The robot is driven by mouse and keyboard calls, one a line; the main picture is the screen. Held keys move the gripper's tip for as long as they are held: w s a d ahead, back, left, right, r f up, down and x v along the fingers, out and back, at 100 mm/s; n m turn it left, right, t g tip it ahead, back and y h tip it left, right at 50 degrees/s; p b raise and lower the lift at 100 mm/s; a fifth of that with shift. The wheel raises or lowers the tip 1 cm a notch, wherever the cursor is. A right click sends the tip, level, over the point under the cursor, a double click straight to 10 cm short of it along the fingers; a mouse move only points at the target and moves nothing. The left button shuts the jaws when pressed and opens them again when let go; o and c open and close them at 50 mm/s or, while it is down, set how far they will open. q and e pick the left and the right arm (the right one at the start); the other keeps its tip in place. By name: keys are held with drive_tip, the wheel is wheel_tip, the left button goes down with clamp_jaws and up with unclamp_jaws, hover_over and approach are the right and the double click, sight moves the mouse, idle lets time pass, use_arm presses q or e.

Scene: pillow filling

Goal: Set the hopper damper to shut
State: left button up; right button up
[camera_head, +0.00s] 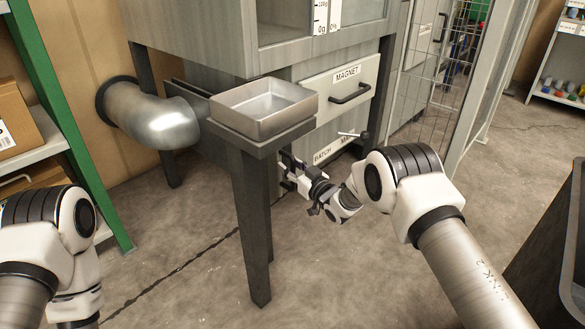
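The hopper machine is a grey cabinet (200,45) at the top centre, with a clear window in its front. No part is labelled as the damper, so I cannot tell which one it is. A short silver rod with a dark end (353,135) sticks out below the MAGNET drawer (336,95). My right gripper (287,170) is low, beside the dark leg of the tray stand and below the labelled panel. Its fingers are small and partly hidden, so I cannot tell whether they are open or touching anything. My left arm shows at lower left; its gripper is out of view.
A metal tray (264,124) sits on a dark stand (251,200) before the cabinet. A silver elbow duct (160,121) is to its left. A green-framed shelf (75,120) stands at left, a wire-mesh door (445,70) at upper right, a dark bin (555,240) at right. The middle floor is clear.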

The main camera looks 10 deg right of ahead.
drive_tip(key=v, duration=1.2)
